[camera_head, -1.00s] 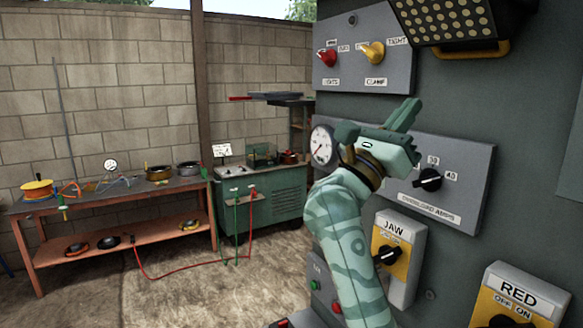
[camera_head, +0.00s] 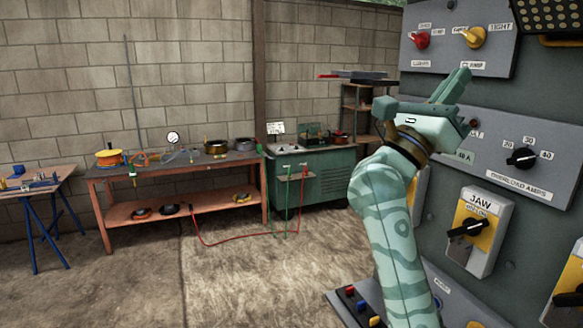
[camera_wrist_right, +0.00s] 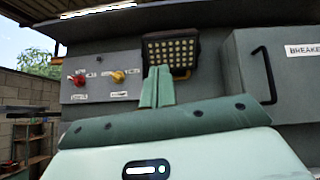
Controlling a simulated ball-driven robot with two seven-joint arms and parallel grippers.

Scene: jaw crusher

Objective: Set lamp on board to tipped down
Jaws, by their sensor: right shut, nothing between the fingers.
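The lamp (camera_wrist_right: 171,52) is a dark panel of several yellowish LEDs with a yellow handle below it, mounted high on the grey board (camera_wrist_right: 212,100). In the head view only part of the lamp (camera_head: 548,14) shows, cut off at the top right corner. My right gripper (camera_head: 456,84) is in front of the board, to the left of the lamp and below it, its fingers pointing up. In the right wrist view its fingers (camera_wrist_right: 158,86) are together and empty, overlapping the lamp's lower left part in the picture. Contact with the lamp cannot be told. My left gripper is out of view.
Red and yellow knobs (camera_head: 473,37) sit on a panel left of the lamp. An overload dial (camera_head: 522,158) and a JAW switch (camera_head: 468,228) are lower. A breaker box (camera_wrist_right: 275,70) stands right of the lamp. A workbench (camera_head: 180,166) stands far left.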

